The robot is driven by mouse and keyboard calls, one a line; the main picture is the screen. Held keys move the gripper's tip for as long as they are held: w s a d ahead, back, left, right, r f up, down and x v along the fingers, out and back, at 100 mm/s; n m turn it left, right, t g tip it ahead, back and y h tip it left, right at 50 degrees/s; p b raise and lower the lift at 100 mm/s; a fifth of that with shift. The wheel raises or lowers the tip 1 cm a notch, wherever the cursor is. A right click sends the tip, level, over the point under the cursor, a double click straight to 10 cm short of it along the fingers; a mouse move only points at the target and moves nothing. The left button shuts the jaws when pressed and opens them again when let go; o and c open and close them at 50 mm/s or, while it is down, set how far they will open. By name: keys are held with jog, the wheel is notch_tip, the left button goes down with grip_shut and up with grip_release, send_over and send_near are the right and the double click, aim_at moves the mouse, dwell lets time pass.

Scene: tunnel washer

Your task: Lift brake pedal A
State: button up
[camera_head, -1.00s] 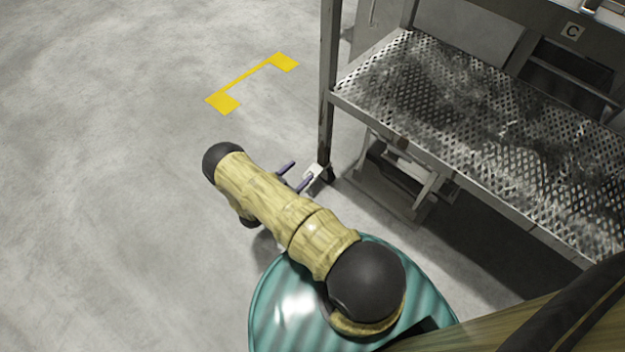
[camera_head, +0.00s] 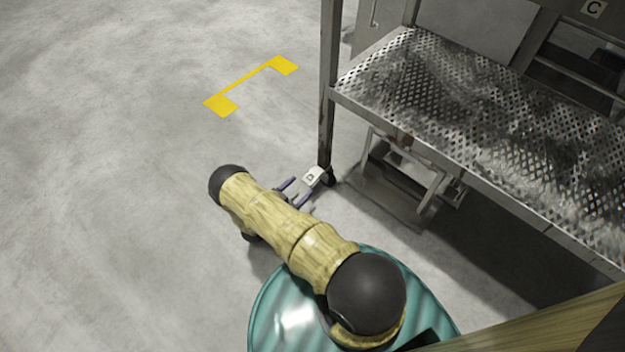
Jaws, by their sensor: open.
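A small white pedal (camera_head: 314,177) with a dark mark sits at the foot of the metal stand's near-left leg, beside a dark caster (camera_head: 328,178). The mark is too small to read surely, so I cannot tell if this is brake pedal A. My gripper (camera_head: 295,191) shows two purple fingers, apart and empty, just left of and below the pedal in the picture. The fingertips point toward it. I cannot tell whether either finger touches it. My forearm hides the rest of the gripper.
The stand's perforated metal shelf (camera_head: 480,130) overhangs the floor right of the pedal. A metal frame (camera_head: 430,190) stands beneath it. A plate marked C (camera_head: 593,9) is at top right. Yellow floor tape (camera_head: 270,70) lies at upper left; the floor left of my arm is clear.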

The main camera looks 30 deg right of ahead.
aim_at(309, 179)
jog(key=b+x, duration=0.2)
jog(key=x, duration=0.4)
jog(key=shift+d, duration=0.15)
jog(key=shift+w+d+r+b, duration=0.1)
jog(key=shift+w+d+b, duration=0.2)
jog(key=shift+d, duration=0.3)
jog(key=shift+s, duration=0.1)
jog(key=c, duration=1.4)
